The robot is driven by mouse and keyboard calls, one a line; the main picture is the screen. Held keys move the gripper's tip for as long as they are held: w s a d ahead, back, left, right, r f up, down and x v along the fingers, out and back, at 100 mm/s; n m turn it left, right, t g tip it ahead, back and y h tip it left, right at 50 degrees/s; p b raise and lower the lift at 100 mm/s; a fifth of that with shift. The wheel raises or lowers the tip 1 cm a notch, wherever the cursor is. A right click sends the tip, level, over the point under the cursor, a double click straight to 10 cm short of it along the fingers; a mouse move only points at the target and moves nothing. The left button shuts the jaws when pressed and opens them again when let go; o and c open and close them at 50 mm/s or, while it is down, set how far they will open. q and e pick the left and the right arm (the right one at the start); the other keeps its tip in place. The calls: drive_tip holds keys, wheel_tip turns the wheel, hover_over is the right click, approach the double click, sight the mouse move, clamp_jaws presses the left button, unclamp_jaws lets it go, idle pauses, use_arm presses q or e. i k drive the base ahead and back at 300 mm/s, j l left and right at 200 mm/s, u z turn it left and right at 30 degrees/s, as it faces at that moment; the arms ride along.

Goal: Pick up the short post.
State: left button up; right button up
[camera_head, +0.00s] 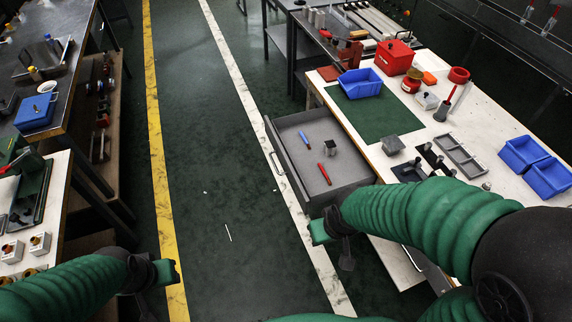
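An open grey drawer (352,184) sticks out from the right workbench. In it stand or lie a small dark grey block-like piece (328,148), a blue stick (304,139) and a red stick (324,174). The short grey piece may be the short post; I cannot tell for sure. My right gripper (335,240) is beside the drawer's near front corner, apart from the things inside. My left gripper (160,274) is over the floor by the yellow line, far from the drawer. The fingers of both are too small and dark to tell open from shut.
The right workbench (440,68) bears a green mat (375,110), blue bins (360,83), a red box (394,57), a grey block (392,145) and a dark holder (432,158) with several small parts. A cluttered left bench (60,128) stands opposite.

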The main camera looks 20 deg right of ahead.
sight(331, 151)
drive_tip(key=i+j+z, duration=0.25)
drive_tip(key=i, duration=0.4)
drive_tip(key=i+j+z, duration=0.25)
drive_tip(key=i, duration=0.35)
drive_tip(key=i+j+z, duration=0.25)
drive_tip(key=i+j, duration=0.2)
drive_tip(key=i, duration=0.15)
